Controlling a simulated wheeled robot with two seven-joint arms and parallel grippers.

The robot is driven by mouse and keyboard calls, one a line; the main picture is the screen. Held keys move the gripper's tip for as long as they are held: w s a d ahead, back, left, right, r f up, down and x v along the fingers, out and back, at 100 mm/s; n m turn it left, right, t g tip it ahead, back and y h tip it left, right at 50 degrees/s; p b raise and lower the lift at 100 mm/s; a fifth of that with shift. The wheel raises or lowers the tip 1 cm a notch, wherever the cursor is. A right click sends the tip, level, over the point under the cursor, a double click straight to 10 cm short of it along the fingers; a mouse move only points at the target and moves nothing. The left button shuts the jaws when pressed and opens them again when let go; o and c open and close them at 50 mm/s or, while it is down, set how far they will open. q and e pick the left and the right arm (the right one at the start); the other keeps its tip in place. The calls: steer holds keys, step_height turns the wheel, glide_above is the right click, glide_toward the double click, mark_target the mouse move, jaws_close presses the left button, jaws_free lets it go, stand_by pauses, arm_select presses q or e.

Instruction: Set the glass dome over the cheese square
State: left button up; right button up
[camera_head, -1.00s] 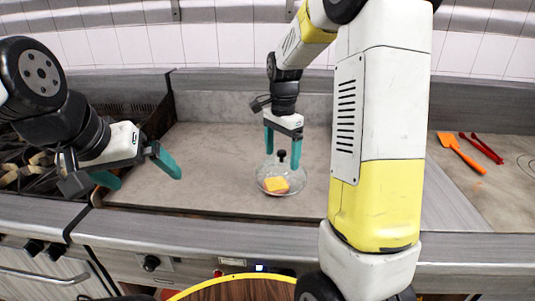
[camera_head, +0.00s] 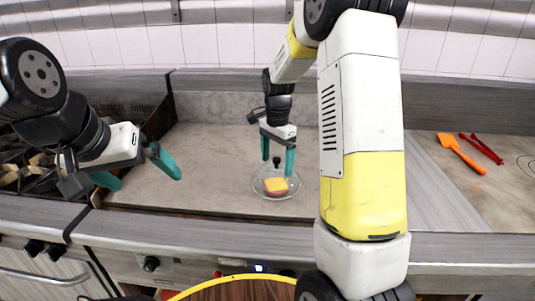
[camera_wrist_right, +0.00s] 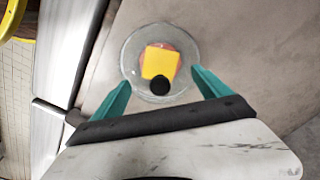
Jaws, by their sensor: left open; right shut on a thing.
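The clear glass dome (camera_head: 257,186) with its black knob (camera_head: 277,160) is at the middle of the counter. My right gripper (camera_head: 278,170) is shut on the dome, a finger on either side of the knob. The yellow cheese square (camera_head: 276,184) shows through the glass, with something pink and round under it. In the right wrist view the cheese (camera_wrist_right: 160,62) lies inside the outline of the dome (camera_wrist_right: 131,58). I cannot tell whether the dome's rim touches the counter. My left gripper (camera_head: 145,179) is open and empty at the left.
The grey counter (camera_head: 220,150) is clear around the dome. A stove (camera_head: 30,165) stands at the far left. An orange spatula (camera_head: 462,153) and red tongs (camera_head: 482,149) lie at the right. The counter's front edge is close to the dome.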

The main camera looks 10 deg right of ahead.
steer(key=shift+f, duration=0.4)
steer(key=o, duration=1.9)
steer(key=s+r+n+t, duration=0.1)
steer(key=s+r, duration=0.2)
steer(key=r, duration=0.5)
steer(key=s+r+n+t, duration=0.1)
steer(key=s+r+n, duration=0.15)
steer(key=r, duration=0.65)
steer(key=s+n+t, duration=0.1)
steer(key=s+n, duration=0.2)
steer(key=s, duration=0.3)
steer(key=s+a+n+t+y, duration=0.1)
steer(key=s+n, duration=0.2)
steer(key=s, duration=0.3)
steer(key=s+a+n+t+y, duration=0.1)
steer(key=s+n+t, duration=0.1)
steer(key=s, duration=0.4)
steer(key=shift+s+a+f+n, duration=0.1)
steer(key=shift+s+f+n, duration=0.3)
steer(key=shift+n, duration=0.25)
